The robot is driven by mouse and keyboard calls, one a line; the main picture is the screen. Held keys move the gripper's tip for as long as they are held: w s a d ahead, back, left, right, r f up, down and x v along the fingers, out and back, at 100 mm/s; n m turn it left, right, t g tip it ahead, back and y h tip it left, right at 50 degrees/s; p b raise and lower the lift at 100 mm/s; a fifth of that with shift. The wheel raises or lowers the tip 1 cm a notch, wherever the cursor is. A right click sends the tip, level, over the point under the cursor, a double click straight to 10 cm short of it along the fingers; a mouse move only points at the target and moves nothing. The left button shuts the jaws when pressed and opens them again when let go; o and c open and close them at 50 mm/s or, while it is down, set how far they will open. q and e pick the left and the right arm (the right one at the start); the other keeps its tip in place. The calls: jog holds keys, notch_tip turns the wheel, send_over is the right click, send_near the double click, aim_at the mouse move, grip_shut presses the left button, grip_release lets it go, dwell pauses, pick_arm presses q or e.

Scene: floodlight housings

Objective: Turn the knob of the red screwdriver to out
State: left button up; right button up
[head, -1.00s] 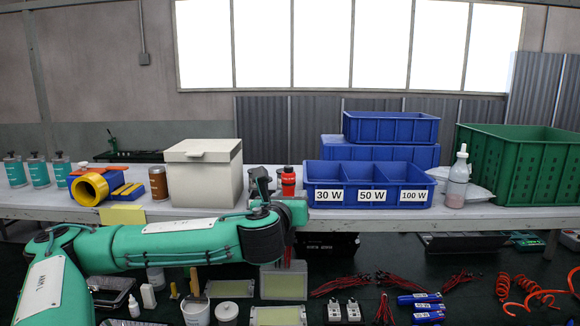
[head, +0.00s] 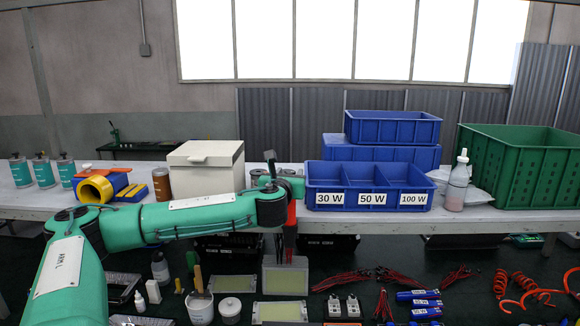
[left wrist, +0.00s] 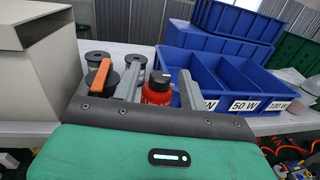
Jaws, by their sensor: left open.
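The red screwdriver (left wrist: 157,94) stands upright on the bench in the left wrist view, with a black knob (left wrist: 160,77) on top. My left gripper (left wrist: 160,70) is open, with one grey finger to the left of the screwdriver and one to its right. Its lower part is hidden behind the gripper body. I cannot tell whether the fingers touch it. In the head view my left gripper (head: 277,166) is at the bench between the cream box and the blue bin, and my arm hides most of the screwdriver. My right gripper is not in view.
The cream box (head: 203,170) stands left of the gripper, and the blue divided bin (head: 370,200) close to its right. Grey spools (left wrist: 97,60) and an orange-handled item (left wrist: 96,77) are close to the left finger. A bottle (head: 457,185) stands further right.

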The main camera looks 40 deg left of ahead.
pick_arm(q)
jog(key=shift+w+a, duration=0.35)
jog(key=shift+w, duration=0.3)
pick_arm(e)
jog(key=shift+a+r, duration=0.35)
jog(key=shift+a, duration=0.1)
pick_arm(q)
jog(key=shift+c, duration=0.2)
grip_shut()
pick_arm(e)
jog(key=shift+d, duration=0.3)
